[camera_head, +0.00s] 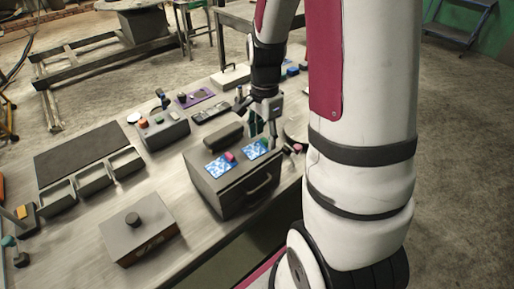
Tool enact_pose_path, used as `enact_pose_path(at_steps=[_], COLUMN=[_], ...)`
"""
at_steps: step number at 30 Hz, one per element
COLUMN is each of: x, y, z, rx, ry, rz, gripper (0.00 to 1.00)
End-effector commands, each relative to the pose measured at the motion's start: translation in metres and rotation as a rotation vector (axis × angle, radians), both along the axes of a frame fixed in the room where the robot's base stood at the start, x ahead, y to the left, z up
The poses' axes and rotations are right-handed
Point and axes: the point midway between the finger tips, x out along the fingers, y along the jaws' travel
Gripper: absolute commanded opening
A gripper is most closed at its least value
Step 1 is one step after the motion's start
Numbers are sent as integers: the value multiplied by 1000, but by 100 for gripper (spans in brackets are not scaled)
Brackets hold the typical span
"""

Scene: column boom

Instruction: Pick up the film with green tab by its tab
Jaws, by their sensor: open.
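Two small blue-and-white films lie on top of a dark grey box with a handle (227,184). The left film (217,169) has a pink tab (231,157) at its upper right corner. The right film (255,152) lies right under my gripper; a little green shows at its upper edge between the fingers, too small to make out well. My gripper (262,137) points down over that film's far edge, open. I cannot tell whether the fingertips touch the film or the box top.
A grey box with buttons (162,131) and a tray with several compartments (92,182) are to the left. A box with a black knob (138,232) stands at front left. Small coloured knobs (294,149) are close right of the gripper.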

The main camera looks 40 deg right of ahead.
Motion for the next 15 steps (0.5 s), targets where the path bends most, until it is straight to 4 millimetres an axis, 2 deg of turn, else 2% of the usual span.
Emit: enact_pose_path(at_steps=[4, 11, 12, 15], x=[0, 1, 1, 1], y=[0, 0, 0, 0], z=[-13, -14, -14, -14], rx=[0, 0, 0, 0], ry=[0, -1, -1, -1], rz=[-1, 0, 0, 0], gripper=[48, 48, 44, 21])
